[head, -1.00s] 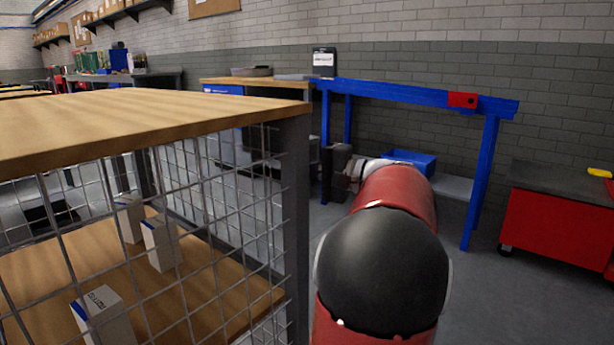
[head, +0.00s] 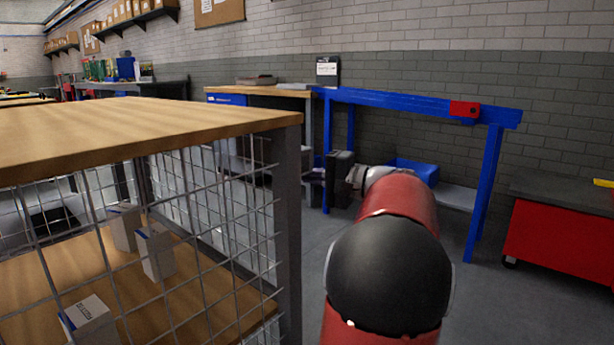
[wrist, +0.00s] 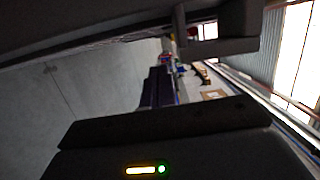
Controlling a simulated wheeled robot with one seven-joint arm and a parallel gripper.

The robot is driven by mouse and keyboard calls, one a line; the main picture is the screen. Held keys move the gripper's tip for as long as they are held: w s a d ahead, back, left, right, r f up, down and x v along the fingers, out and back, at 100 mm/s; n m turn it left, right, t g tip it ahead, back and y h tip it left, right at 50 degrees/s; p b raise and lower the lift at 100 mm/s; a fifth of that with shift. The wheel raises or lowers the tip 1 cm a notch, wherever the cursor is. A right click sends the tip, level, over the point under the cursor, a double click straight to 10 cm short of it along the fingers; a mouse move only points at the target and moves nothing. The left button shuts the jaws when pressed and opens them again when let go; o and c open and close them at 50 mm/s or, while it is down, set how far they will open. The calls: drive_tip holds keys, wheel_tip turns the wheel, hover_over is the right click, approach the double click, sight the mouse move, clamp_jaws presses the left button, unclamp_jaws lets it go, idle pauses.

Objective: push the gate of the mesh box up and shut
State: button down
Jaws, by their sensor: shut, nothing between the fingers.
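The mesh box (head: 288,215) stands at the left in the head view, with a wooden top, dark corner posts and grey wire mesh sides. A mesh panel (head: 105,251) covers its near side; I cannot tell which panel is the gate or how far it stands open. White cartons (head: 155,252) stand on the wooden floor inside. My gripper (head: 308,183) is just right of the box's corner post in the picture, beyond it, pointing left. It is shut and empty, with no contact visible. The wrist view shows dark gripper parts (wrist: 215,48) up close, but no mesh.
A blue-framed bench (head: 410,98) with a blue bin (head: 413,170) stands behind my arm. A red cabinet (head: 560,235) is at the right.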

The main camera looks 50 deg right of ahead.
drive_tip(key=v, duration=1)
drive_tip(key=shift+p, duration=0.3)
drive_tip(key=shift+s+d, duration=0.1)
